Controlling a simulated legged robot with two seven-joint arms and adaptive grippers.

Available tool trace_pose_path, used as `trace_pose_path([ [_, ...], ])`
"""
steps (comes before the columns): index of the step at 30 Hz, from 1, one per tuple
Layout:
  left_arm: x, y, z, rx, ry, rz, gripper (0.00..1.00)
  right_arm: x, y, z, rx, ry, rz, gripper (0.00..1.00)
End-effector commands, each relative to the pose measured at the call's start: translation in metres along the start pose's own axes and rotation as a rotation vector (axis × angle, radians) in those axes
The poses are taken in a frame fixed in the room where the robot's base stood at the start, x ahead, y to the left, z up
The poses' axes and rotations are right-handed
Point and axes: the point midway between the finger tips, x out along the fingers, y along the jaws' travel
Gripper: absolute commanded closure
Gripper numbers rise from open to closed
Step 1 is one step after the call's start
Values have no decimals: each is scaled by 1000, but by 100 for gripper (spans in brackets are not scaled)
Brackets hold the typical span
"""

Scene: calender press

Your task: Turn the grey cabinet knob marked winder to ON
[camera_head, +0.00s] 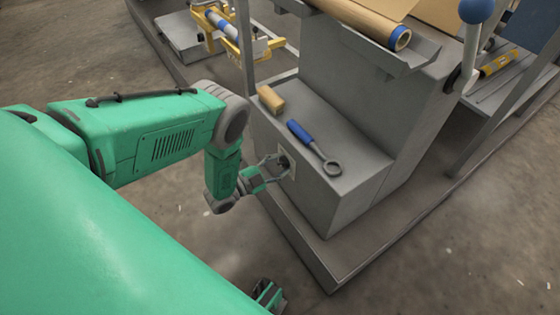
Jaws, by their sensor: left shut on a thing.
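The grey cabinet (330,205) stands in the middle of the head view. On its left-facing side is a light plate (291,170) with a small dark knob (284,161). My left gripper (279,163) reaches the plate from the left and is shut on the knob. The fingers cover part of the knob, so its pointer and any marking cannot be read. A small part of a green and dark gripper, my right one (268,295), shows at the bottom edge; its fingers cannot be made out.
A blue-handled ring wrench (314,147) and a tan block (271,99) lie on the cabinet top. A roll (385,28) sits above. A lever with a blue ball (476,11) rises at the upper right. The floor at the lower right is clear.

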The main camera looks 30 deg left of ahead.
Motion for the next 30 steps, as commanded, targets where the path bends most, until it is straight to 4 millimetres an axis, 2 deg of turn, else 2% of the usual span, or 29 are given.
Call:
trace_pose_path([
  [20,0,1,-1,60,2,1,93,-2,0,0,0,0,0,100],
  [21,0,1,-1,60,2,2,54,-2,0,0,0,0,0,100],
  [22,0,1,-1,60,2,2,45,-2,0,0,0,0,0,100],
  [30,-1,1,0,58,1,2,45,-2,0,0,0,0,0,100],
])
